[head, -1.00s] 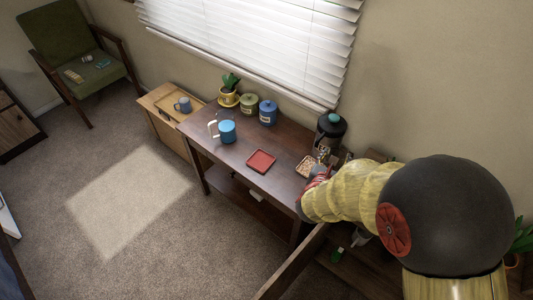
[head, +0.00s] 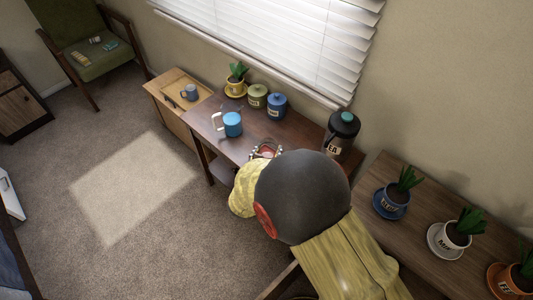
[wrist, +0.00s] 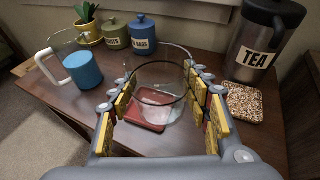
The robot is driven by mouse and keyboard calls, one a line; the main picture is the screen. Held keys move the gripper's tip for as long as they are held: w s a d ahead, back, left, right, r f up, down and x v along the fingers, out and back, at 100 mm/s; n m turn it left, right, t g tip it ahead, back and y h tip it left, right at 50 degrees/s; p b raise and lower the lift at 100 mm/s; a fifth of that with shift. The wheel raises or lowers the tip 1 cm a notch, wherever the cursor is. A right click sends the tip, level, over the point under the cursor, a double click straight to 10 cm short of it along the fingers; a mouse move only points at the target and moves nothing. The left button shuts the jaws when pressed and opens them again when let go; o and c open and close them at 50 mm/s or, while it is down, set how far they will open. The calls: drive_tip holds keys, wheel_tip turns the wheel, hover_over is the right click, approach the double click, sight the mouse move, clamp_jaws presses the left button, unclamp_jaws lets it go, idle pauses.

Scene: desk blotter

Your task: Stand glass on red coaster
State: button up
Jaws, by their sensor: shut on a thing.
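The clear glass (wrist: 160,84) is between the fingers of my gripper (wrist: 162,98), which is shut on it, in the wrist view. The glass looks roughly upright. The red square coaster (wrist: 133,116) lies on the dark wooden desk, showing through and beside the glass. The glass overlaps the coaster in this view; I cannot tell whether its base touches it. In the head view my gripper (head: 265,149) is over the coaster's part of the desk, and my arm hides most of that spot.
A blue cup with a white handle (wrist: 82,71) stands to the left. A speckled coaster (wrist: 244,102) and a TEA flask (wrist: 262,45) are at the right. A green canister (wrist: 115,34), a blue canister (wrist: 143,36) and a potted plant (wrist: 88,28) stand at the back.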

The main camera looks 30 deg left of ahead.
sight(267, 148)
drive_tip(key=w, duration=0.1)
drive_tip(key=w+a+f+b, duration=0.1)
drive_tip(key=w+a+f, duration=0.1)
drive_tip(key=shift+w, duration=0.3)
drive_tip(key=w+f, duration=0.1)
drive_tip(key=w+a+f+b, duration=0.1)
drive_tip(key=f, duration=0.1)
drive_tip(key=w+a+f+b, duration=0.1)
drive_tip(key=f, duration=0.1)
drive_tip(key=shift+w, duration=0.2)
drive_tip(key=shift+w+a+f+b, duration=0.1)
drive_tip(key=shift+f+b, duration=0.55)
drive_tip(key=shift+f, duration=0.2)
drive_tip(key=shift+w+a+f+b, duration=0.1)
drive_tip(key=shift+f+b, duration=0.5)
drive_tip(key=shift+f, duration=0.25)
drive_tip(key=shift+f, duration=0.2)
drive_tip(key=o, duration=1.3)
